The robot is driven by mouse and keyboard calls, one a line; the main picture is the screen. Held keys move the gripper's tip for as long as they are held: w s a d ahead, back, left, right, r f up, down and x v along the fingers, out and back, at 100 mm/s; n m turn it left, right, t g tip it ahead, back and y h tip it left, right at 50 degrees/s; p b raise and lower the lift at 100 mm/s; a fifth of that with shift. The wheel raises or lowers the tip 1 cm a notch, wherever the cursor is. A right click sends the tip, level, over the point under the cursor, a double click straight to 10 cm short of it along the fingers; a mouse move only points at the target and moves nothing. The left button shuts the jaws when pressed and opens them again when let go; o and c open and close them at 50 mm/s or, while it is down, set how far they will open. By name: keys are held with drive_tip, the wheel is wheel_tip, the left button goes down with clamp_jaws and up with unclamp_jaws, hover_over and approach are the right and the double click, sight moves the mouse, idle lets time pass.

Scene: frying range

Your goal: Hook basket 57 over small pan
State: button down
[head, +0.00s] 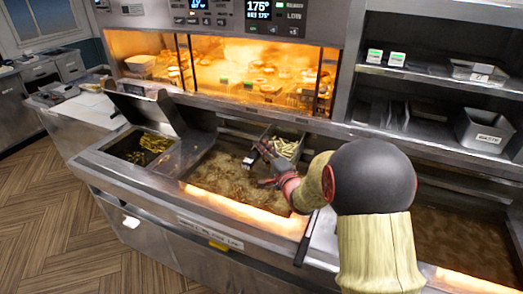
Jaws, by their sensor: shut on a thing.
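A basket of pale, finger-shaped food (286,147) is at the back right of the open frying pan full of brown oil (222,173). No number can be read on it. My gripper (261,160) is over this oil, at the basket's near left side, and looks shut on its handle. The fingers are small and dark here, so the exact grip is hard to see. The basket looks to be above or at the oil's back edge; its height is unclear. I cannot tell which pan is the small pan.
A narrower well at left holds dark green food (147,146) beside a raised metal lid (145,110). Another oil pan (455,240) lies at right, partly behind my arm. A lit warming cabinet (220,70) stands behind; shelves with bins (484,130) are at right.

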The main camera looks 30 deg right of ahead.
sight(253, 159)
drive_tip(key=shift+s+d+f+b, duration=0.15)
drive_tip(key=shift+f+b, duration=0.1)
drive_tip(key=shift+f, duration=0.35)
drive_tip(key=shift+s+f+b, duration=0.15)
drive_tip(key=shift+f+b, duration=0.1)
drive_tip(key=shift+f, duration=0.35)
idle(0.5)
drive_tip(key=shift+r, duration=0.1)
drive_tip(key=shift+w+d+r+p, duration=0.15)
drive_tip(key=shift+r+p, duration=0.4)
drive_tip(key=shift+r, duration=0.15)
drive_tip(key=shift+w+d+r+p, duration=0.15)
drive_tip(key=shift+r+p, duration=0.35)
drive_tip(key=shift+r, duration=0.15)
drive_tip(key=shift+w+r+p, duration=0.2)
drive_tip(key=shift+r+p, duration=0.3)
drive_tip(key=shift+r, duration=0.6)
drive_tip(key=shift+a, duration=0.15)
drive_tip(key=shift+s+a, duration=0.8)
drive_tip(key=shift+a, duration=0.25)
drive_tip(key=shift+s+a, duration=0.85)
drive_tip(key=shift+a, duration=0.25)
drive_tip(key=shift+s+a, duration=0.8)
drive_tip(key=shift+a, duration=0.25)
